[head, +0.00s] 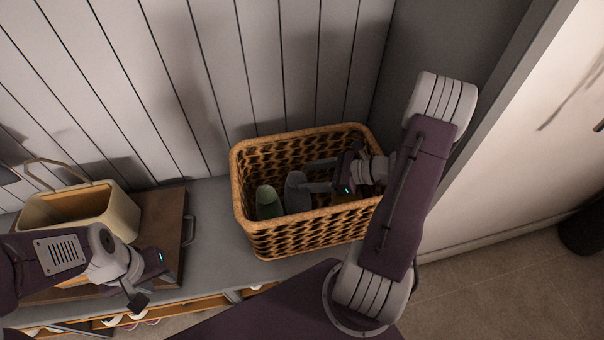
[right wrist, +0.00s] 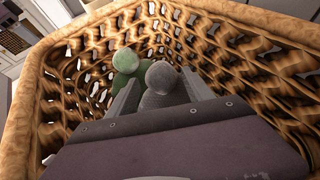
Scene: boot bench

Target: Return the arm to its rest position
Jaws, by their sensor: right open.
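My right arm (head: 405,200) reaches over into the wicker basket (head: 310,235). My right gripper (head: 308,176) is inside the basket, below the rim, with its fingers apart and pointing left. A grey rounded item (head: 297,192), perhaps a slipper, stands by the fingertips. In the right wrist view the same grey item (right wrist: 164,85) shows between the two fingers; I cannot tell whether they touch it. A green rounded item (head: 268,203) stands left of it. My left gripper (head: 138,302) hangs at the lower left, over the bench front; its fingers are too small to judge.
The basket stands on a grey bench (head: 212,215) against a panelled wall (head: 200,80). A cream handled box (head: 120,215) sits on a brown board (head: 160,215) at left. A grey side panel rises close to my right arm. Shoes show on the shelf below.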

